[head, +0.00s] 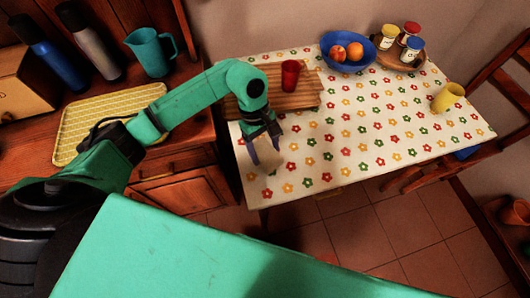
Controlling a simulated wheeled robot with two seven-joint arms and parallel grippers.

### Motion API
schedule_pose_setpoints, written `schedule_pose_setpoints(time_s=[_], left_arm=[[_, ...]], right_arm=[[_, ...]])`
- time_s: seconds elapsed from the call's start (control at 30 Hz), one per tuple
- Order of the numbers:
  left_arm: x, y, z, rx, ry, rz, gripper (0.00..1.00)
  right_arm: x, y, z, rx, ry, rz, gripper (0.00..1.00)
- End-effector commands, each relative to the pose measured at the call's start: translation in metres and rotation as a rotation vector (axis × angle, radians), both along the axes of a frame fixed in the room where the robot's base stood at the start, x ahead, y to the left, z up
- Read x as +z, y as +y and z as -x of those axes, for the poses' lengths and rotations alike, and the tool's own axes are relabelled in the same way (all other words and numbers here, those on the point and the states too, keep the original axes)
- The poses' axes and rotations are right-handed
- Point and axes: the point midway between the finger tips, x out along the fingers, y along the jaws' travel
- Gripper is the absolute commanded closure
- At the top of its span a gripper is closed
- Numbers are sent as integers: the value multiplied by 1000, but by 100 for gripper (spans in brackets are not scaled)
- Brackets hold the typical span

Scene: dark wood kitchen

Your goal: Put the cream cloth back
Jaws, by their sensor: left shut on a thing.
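My left gripper (265,151) is over the left front part of the table. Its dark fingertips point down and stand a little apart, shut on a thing. Between them is a plain pale patch, which I take for the cream cloth (265,153). Its edges hardly stand out from the pale, flower-patterned table covering (372,140). I cannot tell whether the cloth touches the table. My right gripper is not in view.
A red cup (290,75) stands on a wooden board (302,97) behind my left gripper. A blue fruit bowl (346,63), jars on a round tray (391,63) and a yellow mug (447,97) are farther off. A yellow tray (78,124) and teal jug (152,52) stand on the left counter.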

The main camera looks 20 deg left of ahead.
Motion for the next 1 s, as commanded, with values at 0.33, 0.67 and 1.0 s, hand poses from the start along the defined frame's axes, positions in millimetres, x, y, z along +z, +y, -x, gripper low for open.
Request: schedule_pose_setpoints(time_s=[0.33, 0.67, 1.0], left_arm=[[-37, 0, 1, 0, 1, -1, 68], [-38, 0, 1, 0, 2, -1, 0], [-16, 6, -5, 1, -4, -2, 0]], right_arm=[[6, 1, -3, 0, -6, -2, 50], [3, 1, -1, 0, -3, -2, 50], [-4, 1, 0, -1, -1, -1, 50]])
